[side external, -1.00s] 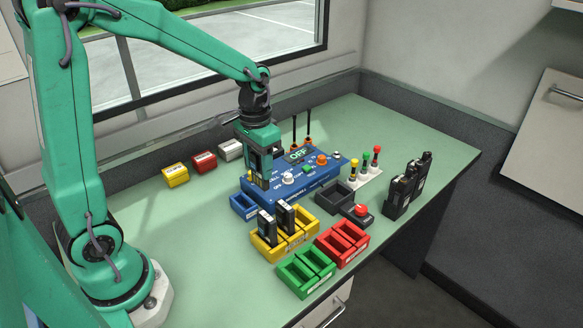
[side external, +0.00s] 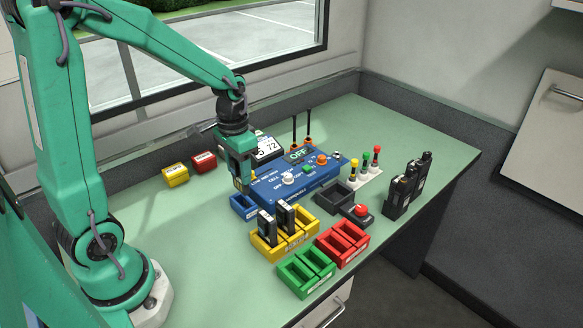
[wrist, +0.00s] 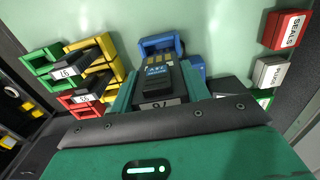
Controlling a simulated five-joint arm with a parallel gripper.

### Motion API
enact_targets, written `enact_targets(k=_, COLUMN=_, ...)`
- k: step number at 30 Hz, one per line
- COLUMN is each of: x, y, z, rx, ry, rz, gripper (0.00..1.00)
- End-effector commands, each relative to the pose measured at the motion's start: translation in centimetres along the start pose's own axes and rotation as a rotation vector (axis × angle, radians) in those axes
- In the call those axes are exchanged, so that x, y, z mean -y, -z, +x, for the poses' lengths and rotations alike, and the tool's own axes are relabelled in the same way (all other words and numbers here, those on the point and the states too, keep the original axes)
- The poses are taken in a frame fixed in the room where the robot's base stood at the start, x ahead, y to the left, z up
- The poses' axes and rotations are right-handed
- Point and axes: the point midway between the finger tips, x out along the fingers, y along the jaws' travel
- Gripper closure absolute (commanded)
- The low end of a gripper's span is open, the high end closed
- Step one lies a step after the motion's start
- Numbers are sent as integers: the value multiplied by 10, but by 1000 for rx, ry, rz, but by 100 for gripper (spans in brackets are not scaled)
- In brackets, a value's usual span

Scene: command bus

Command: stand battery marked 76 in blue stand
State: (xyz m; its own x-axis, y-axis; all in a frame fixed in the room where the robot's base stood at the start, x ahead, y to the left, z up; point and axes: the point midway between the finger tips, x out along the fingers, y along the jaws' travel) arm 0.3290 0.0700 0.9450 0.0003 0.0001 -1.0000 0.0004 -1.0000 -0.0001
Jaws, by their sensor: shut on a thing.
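My gripper (side external: 240,180) is shut on a dark battery (wrist: 158,76), which sits between the fingers in the wrist view. Its end label is partly hidden and reads upside down, apparently 76. The blue stand (side external: 239,209) lies on the table just below my gripper in the side view. In the wrist view the blue stand (wrist: 146,45) shows just beyond the battery's far end, partly covered by it. I cannot tell whether the battery touches the stand.
A yellow stand (side external: 264,252) close by holds two upright dark batteries (side external: 285,216). A blue console (side external: 318,179) reading OFF stands right of my gripper. Green (side external: 306,285) and red (side external: 352,258) stands are in front. Yellow (side external: 175,175) and red (side external: 204,161) boxes lie behind.

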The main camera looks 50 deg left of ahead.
Motion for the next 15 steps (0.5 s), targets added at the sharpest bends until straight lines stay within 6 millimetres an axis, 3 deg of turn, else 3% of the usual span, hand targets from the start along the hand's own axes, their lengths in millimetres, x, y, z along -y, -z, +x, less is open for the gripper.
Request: enact_targets(k=15, x=0, y=0, z=27, rx=0, ry=0, rz=0, gripper=79)
